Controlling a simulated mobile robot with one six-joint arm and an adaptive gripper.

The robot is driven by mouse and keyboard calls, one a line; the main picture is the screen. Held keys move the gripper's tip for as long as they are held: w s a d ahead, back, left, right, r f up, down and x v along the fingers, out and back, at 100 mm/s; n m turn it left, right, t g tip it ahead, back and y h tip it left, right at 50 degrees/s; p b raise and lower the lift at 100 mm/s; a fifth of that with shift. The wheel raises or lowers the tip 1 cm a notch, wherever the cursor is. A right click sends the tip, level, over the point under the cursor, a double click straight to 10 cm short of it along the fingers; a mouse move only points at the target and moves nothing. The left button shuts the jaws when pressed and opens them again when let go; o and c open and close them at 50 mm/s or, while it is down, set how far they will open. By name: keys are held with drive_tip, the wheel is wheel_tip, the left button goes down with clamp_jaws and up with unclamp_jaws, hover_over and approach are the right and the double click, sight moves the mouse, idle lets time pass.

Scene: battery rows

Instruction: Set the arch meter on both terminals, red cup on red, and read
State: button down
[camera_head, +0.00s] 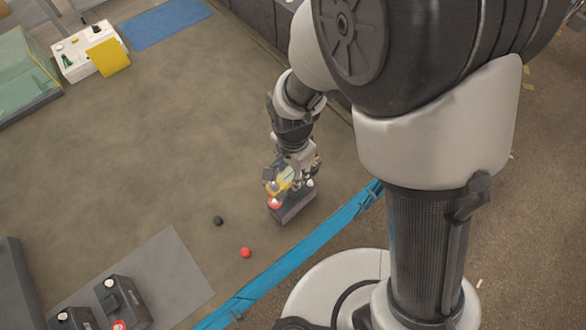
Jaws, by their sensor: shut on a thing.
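A dark battery (296,208) stands on the floor under my gripper (290,182). My gripper points down and is shut on a small, partly yellow thing, which looks like the arch meter (284,178). The meter is at the battery's top. A red part (275,203) shows at the battery's near left end, and a pale round part (310,183) at its right end. I cannot tell whether the red part is the meter's cup or the terminal, nor whether the cups touch. The fingers hide much of the meter.
A red cap (246,253) and a black cap (218,221) lie on the floor. A blue strip (300,252) runs along the floor's right side. A white bench (78,58) is at top left. The middle floor is clear.

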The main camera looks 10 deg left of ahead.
drive_tip(key=shift+f+b, duration=2.2)
drive_tip(key=shift+f, duration=0.65)
drive_tip(key=shift+f+b, duration=0.85)
drive_tip(key=shift+f, duration=0.3)
drive_tip(key=c, duration=1.1)
unclamp_jaws()
drive_tip(key=shift+o, duration=0.2)
wheel_tip(320, 180, up, 12)
drive_tip(key=shift+f, duration=0.15)
